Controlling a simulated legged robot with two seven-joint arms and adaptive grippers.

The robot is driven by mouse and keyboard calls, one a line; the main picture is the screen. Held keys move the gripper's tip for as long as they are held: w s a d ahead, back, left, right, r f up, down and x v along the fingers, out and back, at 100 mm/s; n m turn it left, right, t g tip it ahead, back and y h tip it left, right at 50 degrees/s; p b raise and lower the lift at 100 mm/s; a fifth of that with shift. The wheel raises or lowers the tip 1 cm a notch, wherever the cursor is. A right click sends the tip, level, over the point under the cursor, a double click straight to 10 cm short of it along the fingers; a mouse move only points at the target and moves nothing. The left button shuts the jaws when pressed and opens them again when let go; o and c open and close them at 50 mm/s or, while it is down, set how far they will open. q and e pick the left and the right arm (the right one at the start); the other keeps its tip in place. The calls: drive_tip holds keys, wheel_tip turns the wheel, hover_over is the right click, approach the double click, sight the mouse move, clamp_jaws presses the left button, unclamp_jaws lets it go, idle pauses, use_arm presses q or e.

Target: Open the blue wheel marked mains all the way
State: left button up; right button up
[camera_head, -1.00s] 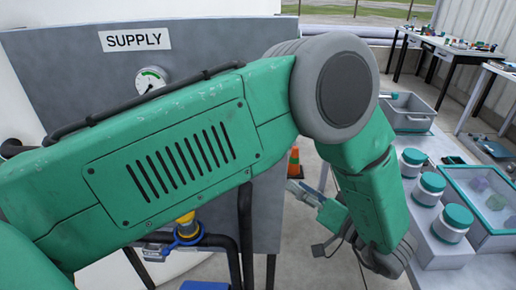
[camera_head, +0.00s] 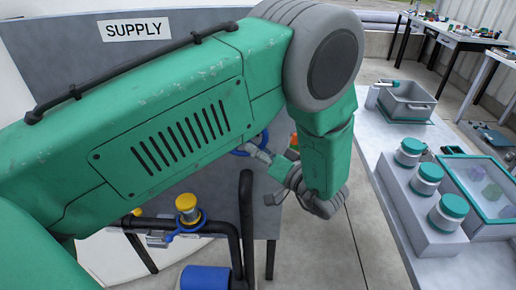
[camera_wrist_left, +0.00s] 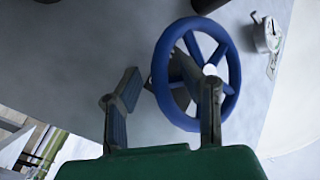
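A blue spoked wheel (camera_wrist_left: 233,70) shows in the left wrist view, mounted on a grey panel. In the head view only a piece of its rim (camera_head: 240,153) shows beneath my green forearm. No mains label is readable on it. My left gripper (camera_wrist_left: 170,85) is open, its fingers apart at the wheel's left and lower side. The right-hand finger overlaps the wheel's lower spokes, and the left-hand finger is outside the rim. I cannot tell whether either touches it. In the head view the gripper (camera_head: 265,176) is beside the wheel. My right gripper is not in view.
A yellow-topped valve (camera_head: 187,205) with a blue ring stands on dark pipes below my forearm, near a blue cylinder (camera_head: 205,278). The panel's SUPPLY sign (camera_head: 135,28) is visible. At right, a bench holds a grey tote (camera_head: 408,101) and several lidded jars (camera_head: 427,178).

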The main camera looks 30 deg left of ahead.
use_arm(q)
drive_tip(key=shift+f, duration=0.1)
clamp_jaws()
